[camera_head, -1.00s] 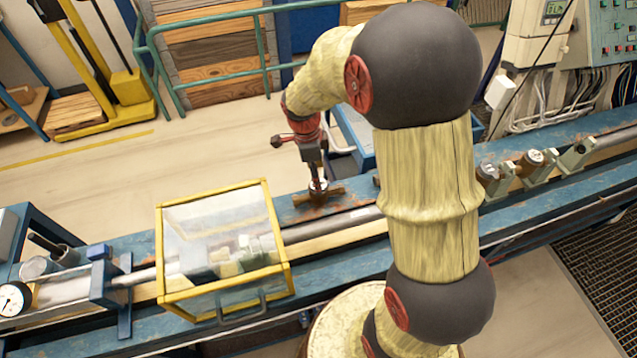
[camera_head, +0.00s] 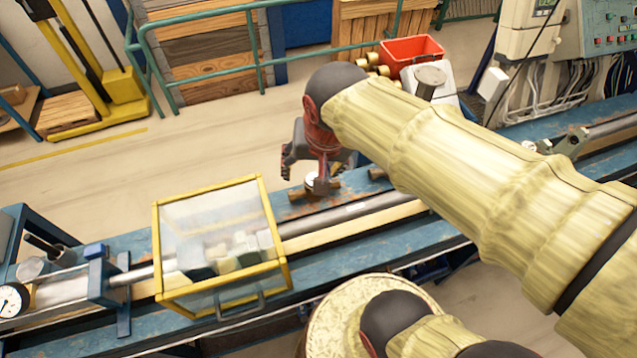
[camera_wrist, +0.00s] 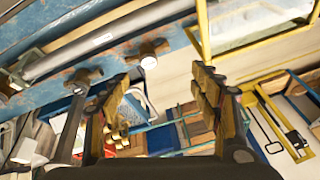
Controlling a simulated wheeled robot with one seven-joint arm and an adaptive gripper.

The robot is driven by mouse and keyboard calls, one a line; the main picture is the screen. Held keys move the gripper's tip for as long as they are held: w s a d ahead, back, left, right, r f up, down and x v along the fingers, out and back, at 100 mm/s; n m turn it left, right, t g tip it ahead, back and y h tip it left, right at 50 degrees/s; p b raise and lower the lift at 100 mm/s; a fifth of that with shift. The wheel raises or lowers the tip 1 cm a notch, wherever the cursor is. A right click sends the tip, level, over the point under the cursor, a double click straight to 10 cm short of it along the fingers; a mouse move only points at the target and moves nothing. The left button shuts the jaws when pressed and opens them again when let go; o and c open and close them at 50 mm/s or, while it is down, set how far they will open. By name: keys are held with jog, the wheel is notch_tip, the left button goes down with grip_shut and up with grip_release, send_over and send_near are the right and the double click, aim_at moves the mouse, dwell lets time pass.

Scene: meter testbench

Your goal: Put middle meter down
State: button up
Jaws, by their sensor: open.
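A meter (camera_head: 311,182) with a round pale dial and brown pipe ends lies on the blue bench, behind the long grey pipe. My gripper (camera_head: 306,171) is close above it in the head view and partly covers it. In the wrist view, my gripper (camera_wrist: 165,78) has its two fingers spread wide with nothing between them. The meter (camera_wrist: 149,61) shows just beyond the fingertips there, apart from them. Another brown fitting (camera_head: 377,173) on the bench is mostly hidden by my arm; a similar brown piece (camera_wrist: 85,75) shows in the wrist view.
A yellow-framed clear box (camera_head: 222,245) stands over the pipe to the left. A pressure gauge (camera_head: 10,300) is at the far left. A red bin (camera_head: 412,50) and a green railing (camera_head: 215,75) are behind the bench.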

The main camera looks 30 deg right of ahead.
jog(key=s+a+r+n+t, duration=0.1)
jog(key=s+r+n, duration=0.1)
jog(key=s+n, duration=0.3)
jog(key=shift+s+a+n+t, duration=0.3)
jog(key=shift+s+a+n, duration=0.1)
jog(key=shift+n, duration=0.1)
jog(key=shift+w, duration=0.1)
